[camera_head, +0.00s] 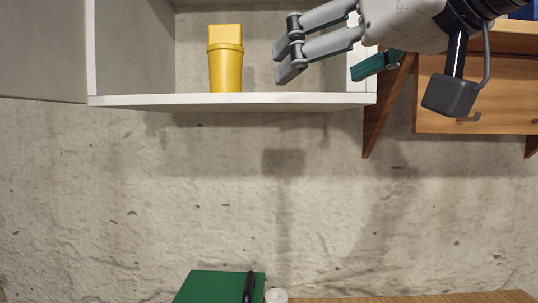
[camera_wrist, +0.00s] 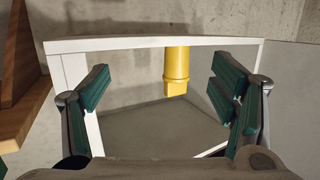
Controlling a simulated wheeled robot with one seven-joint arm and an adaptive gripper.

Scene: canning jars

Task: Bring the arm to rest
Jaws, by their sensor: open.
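My gripper (camera_head: 325,62) is at the upper right of the head view, in front of the right part of an open white cabinet (camera_head: 230,99). Its fingers are spread and nothing is between them. In the wrist view the green finger pads of my gripper (camera_wrist: 162,85) stand wide apart at left and right. A yellow canister (camera_head: 226,70) stands upright on the cabinet's bottom board, left of my gripper and apart from it. The canister also shows between the fingers in the wrist view (camera_wrist: 176,68), farther off.
The cabinet door (camera_head: 40,45) stands open at the left. A wooden wall unit (camera_head: 470,92) hangs close at the right, behind my arm. Below, a green book-like item (camera_head: 212,287) with a black object (camera_head: 249,287) lies by a wooden surface (camera_head: 420,298). The wall between is clear.

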